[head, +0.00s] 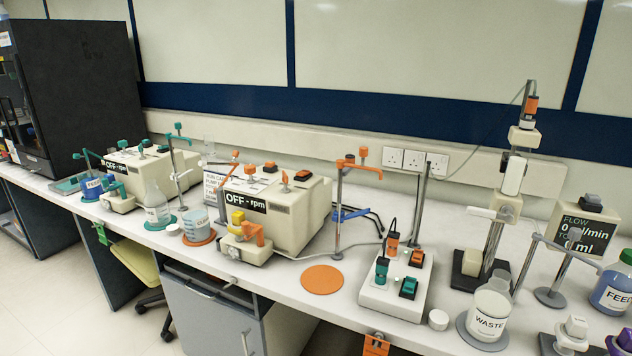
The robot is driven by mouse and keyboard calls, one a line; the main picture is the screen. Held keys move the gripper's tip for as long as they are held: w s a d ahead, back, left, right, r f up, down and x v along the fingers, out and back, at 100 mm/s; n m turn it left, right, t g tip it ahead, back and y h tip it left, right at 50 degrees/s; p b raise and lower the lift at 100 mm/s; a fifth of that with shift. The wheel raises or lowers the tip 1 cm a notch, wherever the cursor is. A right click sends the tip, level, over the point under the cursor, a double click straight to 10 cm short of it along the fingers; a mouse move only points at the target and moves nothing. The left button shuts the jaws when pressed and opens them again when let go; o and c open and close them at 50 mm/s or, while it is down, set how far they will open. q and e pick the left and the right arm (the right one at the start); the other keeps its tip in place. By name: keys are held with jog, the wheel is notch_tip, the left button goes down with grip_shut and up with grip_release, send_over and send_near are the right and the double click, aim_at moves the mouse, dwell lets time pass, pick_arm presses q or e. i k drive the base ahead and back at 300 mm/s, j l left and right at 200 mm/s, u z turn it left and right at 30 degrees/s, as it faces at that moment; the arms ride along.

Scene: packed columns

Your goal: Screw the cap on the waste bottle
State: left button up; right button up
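The waste bottle (487,311) is a translucent white bottle with a "WASTE" label. It stands upright on a grey round mat (468,336) near the front edge of the bench at the right. Its neck appears to have no cap on it, though the rim is small and partly blends with the post behind. A small white round cap (438,320) lies on the bench just left of the bottle, apart from it. Neither of my grippers shows in the head view.
A white block with green and orange switches (397,285) sits left of the cap. A blue FEED bottle (613,286) and a grey stand (550,296) are on the right. An orange disc (322,279) lies farther left. Pump units (275,208) fill the bench's left half.

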aim_at(488, 311)
jog(key=z, duration=1.4)
